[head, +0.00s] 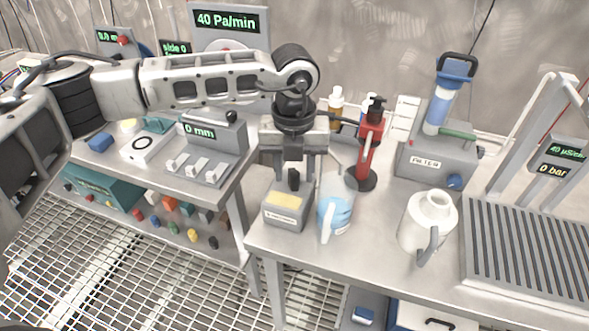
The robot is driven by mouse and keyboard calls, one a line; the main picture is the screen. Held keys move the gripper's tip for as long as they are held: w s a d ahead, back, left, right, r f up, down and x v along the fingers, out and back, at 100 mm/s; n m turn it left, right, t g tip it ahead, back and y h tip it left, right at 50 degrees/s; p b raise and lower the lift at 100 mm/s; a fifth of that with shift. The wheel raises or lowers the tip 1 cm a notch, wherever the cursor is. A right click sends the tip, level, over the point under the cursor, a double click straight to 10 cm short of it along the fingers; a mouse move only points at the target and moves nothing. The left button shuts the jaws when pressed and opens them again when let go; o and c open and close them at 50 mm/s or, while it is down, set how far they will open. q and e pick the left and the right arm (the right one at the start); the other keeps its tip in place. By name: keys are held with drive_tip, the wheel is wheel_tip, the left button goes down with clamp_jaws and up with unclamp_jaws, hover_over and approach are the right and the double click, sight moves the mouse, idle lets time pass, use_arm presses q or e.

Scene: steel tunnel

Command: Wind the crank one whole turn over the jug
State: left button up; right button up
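A red stand (368,150) with a black top and round black base is on the right-hand table. A thin dark bar reaches left from its upper part, behind my gripper; it may be the crank, but I cannot tell. A clear jug with a blue part (337,213) stands in front of the red stand. A white jug (428,222) with a grey handle stands farther right. My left gripper (293,172) points down, left of the clear jug, over a grey box (287,210) with a yellow top. Something small and black shows between its fingers; whether they hold it is unclear. My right gripper is out of view.
A grey filter unit (437,150) with a blue pump and green lever stands at the back right. A ribbed grey drain rack (525,245) fills the right end. A small bottle (336,103) is behind my gripper. The left table (200,192) holds a gauge block.

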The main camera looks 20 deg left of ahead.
use_arm(q)
drive_tip(key=shift+f, duration=0.8)
clamp_jaws()
drive_tip(key=shift+m, duration=0.3)
